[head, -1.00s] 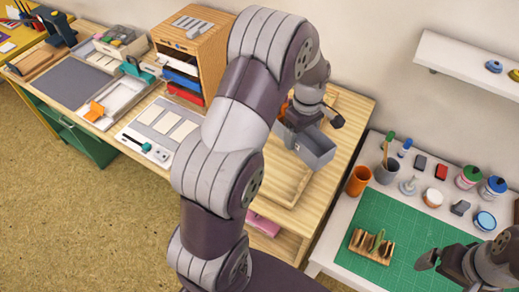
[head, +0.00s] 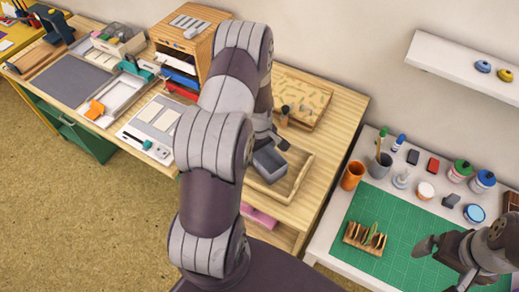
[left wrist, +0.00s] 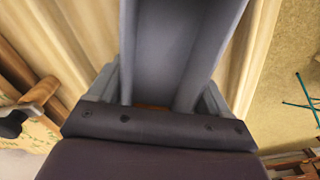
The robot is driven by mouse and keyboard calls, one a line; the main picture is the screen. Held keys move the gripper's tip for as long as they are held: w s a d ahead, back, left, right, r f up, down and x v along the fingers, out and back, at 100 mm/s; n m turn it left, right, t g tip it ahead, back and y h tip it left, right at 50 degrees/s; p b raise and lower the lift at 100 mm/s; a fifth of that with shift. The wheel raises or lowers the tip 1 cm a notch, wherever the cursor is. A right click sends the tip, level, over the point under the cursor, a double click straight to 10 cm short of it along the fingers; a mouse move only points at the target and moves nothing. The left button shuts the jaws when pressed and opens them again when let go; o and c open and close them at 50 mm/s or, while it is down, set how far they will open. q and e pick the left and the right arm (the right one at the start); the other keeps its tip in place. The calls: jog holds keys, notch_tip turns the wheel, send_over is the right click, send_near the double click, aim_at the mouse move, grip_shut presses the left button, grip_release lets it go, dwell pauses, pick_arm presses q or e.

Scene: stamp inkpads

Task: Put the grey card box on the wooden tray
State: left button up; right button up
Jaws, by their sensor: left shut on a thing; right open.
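The grey card box (head: 270,161) is an open-topped box within the outline of the wooden tray (head: 296,183), toward its left part. I cannot tell whether its underside touches the tray floor. My left gripper (head: 275,142) is shut on the box at its far side; my arm hides part of the tray's left side. In the left wrist view the box (left wrist: 170,50) fills the middle between the fingers, with pale wood on both sides. My right gripper (head: 428,246) is open and empty over the green mat, apart from the tray.
A patterned board (head: 305,97) and a dark-handled stamp (head: 284,115) stand just behind the tray. A wooden drawer unit (head: 190,62) is to the left. The white table with the green mat (head: 385,215), cups (head: 352,176) and ink jars stands to the right.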

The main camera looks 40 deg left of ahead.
aim_at(261, 159)
pick_arm(q)
jog(key=shift+s+d+f, duration=0.1)
jog(key=shift+f, duration=0.05)
jog(key=o, duration=1)
jog(key=shift+r, duration=0.5)
notch_tip(261, 159, up, 11)
jog(key=b, duration=0.3)
jog(key=shift+s+d+r+m+t, duration=0.25)
jog(key=shift+s+d+r+m, duration=0.4)
jog(key=shift+s+d+m, duration=1.45)
jog(key=shift+s+d+r+m+t, duration=0.2)
jog(key=shift+s+d+r+m, duration=0.75)
jog(key=shift+d+m, duration=2)
jog(key=shift+s+d+r+m+t, duration=0.3)
jog(key=shift+s+d+m, duration=1.65)
jog(key=shift+d+m, duration=0.6)
